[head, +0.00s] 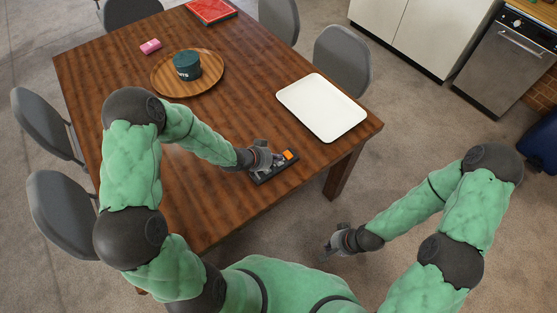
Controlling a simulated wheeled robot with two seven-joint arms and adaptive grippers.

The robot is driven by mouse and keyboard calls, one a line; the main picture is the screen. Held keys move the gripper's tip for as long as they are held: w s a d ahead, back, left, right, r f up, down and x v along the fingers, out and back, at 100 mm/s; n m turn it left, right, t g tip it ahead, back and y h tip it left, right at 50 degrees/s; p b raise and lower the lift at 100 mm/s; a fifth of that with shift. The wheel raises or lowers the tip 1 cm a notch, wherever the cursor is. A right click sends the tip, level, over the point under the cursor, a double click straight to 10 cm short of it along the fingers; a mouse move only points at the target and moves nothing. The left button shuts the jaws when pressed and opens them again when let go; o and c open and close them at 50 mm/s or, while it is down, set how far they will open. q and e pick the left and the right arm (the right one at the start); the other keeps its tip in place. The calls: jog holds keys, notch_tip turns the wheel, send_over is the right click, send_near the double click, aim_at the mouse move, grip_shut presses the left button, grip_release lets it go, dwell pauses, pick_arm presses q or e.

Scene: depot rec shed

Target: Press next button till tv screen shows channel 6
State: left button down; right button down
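A dark remote-like device (275,171) lies on the wooden table near its front right edge. An orange patch (289,155) shows at its far end. My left gripper (274,162) is right over the device, at or very close to its upper face, and hides part of it. I cannot tell whether its fingers touch a button or are open or shut. My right gripper (329,248) hangs off the table at the lower right, over the floor, with nothing visible in it; its fingers are too small to read. No TV screen is in view.
On the wooden table (225,120) are a white tray (309,119), a round wooden tray (163,88) with a dark green tin (187,66), a pink item (150,46) and a red item (211,10). Grey chairs (343,62) stand around. Cabinets and an oven (508,60) are at the back right.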

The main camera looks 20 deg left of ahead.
pick_arm(q)
jog(key=shift+r+p, duration=0.6)
jog(key=shift+r, duration=0.15)
notch_tip(320, 180, up, 5)
jog(key=p, duration=0.4)
jog(key=shift+r+p, duration=0.1)
jog(key=shift+p, duration=0.2)
dwell(0.6)
